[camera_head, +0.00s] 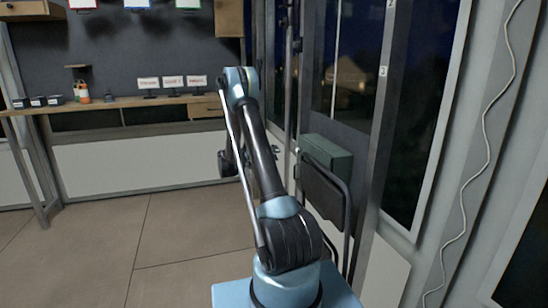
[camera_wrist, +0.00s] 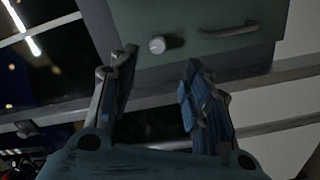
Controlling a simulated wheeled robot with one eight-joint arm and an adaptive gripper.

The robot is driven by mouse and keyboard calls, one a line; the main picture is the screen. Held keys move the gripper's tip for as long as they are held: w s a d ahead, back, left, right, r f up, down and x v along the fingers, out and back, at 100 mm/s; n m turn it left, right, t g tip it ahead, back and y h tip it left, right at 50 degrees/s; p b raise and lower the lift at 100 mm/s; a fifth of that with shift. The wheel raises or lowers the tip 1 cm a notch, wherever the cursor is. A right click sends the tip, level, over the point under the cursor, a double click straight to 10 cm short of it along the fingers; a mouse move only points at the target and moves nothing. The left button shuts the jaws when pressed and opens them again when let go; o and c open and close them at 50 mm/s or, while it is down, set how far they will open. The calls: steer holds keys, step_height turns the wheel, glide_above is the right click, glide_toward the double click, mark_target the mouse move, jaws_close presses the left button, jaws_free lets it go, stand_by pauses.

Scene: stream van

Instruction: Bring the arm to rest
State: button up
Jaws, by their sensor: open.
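My gripper (camera_wrist: 161,66) is open in the wrist view, its two blue-padded fingers spread apart with nothing held between them. A green box or cabinet with a dark handle fills the top of that view beyond the fingertips. In the head view my arm (camera_head: 262,150) rises from its blue base, bends at a high elbow and comes down on the far side. My gripper is mostly hidden behind the arm there.
A green box (camera_head: 328,154) stands beside a dark folded frame (camera_head: 325,195), right of my arm by the windows. A white knob (camera_wrist: 157,45) shows beyond my fingers. A wooden counter (camera_head: 110,104) runs along the back wall. The tiled floor (camera_head: 150,235) at left is clear.

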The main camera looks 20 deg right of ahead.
steer(key=s+r+n+y, duration=0.1)
steer(key=s+r+y, duration=0.25)
steer(key=s, duration=0.45)
steer(key=s+a+r+n+y, duration=0.1)
steer(key=s+r+y, duration=0.1)
steer(key=s+r, duration=0.35)
steer(key=s+r+n+y, duration=0.1)
steer(key=s+r+y, duration=0.15)
steer(key=s, duration=0.75)
steer(key=s+a+f+y, duration=0.3)
steer(key=s+a+f, duration=0.1)
steer(key=s, duration=0.5)
steer(key=s+a+f+n+t+y, duration=0.1)
steer(key=s+a+f+y, duration=0.2)
steer(key=s+a, duration=0.3)
steer(key=s+a+f+n+y, duration=0.1)
steer(key=s+a+f+y, duration=0.3)
steer(key=s, duration=0.9)
steer(key=shift+s+a+f+t, duration=0.3)
steer(key=shift+s+a+f, duration=0.05)
steer(key=shift+a+f, duration=0.05)
